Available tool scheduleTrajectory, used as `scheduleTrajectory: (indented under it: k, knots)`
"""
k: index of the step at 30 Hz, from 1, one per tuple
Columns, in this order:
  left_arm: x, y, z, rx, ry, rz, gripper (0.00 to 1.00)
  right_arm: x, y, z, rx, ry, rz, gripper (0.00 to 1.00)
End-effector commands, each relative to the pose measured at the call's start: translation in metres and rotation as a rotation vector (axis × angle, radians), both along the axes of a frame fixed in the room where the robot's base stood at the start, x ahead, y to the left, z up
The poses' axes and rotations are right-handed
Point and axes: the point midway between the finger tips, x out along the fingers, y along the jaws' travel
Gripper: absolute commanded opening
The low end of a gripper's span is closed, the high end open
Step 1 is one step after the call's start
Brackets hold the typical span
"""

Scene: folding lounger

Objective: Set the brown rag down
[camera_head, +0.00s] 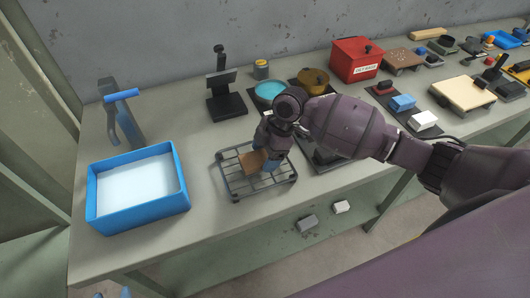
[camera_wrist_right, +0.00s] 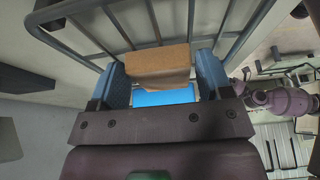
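The brown rag (camera_head: 252,161) is a small folded tan-brown block, over the dark wire rack (camera_head: 233,184) at the table's front edge. My right gripper (camera_head: 266,161) points down over the rack. In the right wrist view the rag (camera_wrist_right: 157,66) lies between the two blue fingers of this gripper (camera_wrist_right: 163,72) and fills the gap, so it looks gripped. The rack's bars (camera_wrist_right: 172,18) show just beyond the rag; whether the rag touches them I cannot tell. My left gripper is not clearly seen; only a small blue bit shows at the bottom left edge.
A blue tub (camera_head: 182,200) with pale contents stands left of the rack, with a blue-handled tool (camera_head: 128,128) behind it. A black stand (camera_head: 226,105), a turquoise bowl (camera_head: 269,90) and a red box (camera_head: 355,57) stand behind. Bare tabletop lies between tub and rack.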

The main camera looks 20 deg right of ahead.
Motion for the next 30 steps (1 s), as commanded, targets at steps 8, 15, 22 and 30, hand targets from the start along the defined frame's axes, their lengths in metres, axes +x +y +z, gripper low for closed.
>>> scheduleTrajectory:
  k: [8,15,22,30]
  knots:
    - [0.0,0.0,0.0,0.0,0.0,0.0,0.56,0.0,0.0,0.0,0.0,-0.001,0.0,0.89]
    - [0.0,0.0,0.002,0.0,-0.002,0.0,0.56,0.001,-0.005,0.013,-0.001,-0.003,-0.001,0.89]
    - [0.001,0.0,0.005,0.001,-0.004,-0.001,0.56,0.001,-0.021,0.052,-0.002,-0.004,-0.001,0.89]
    - [0.001,0.0,0.007,0.001,-0.005,-0.001,0.56,0.002,-0.039,0.095,-0.002,-0.003,0.0,0.89]
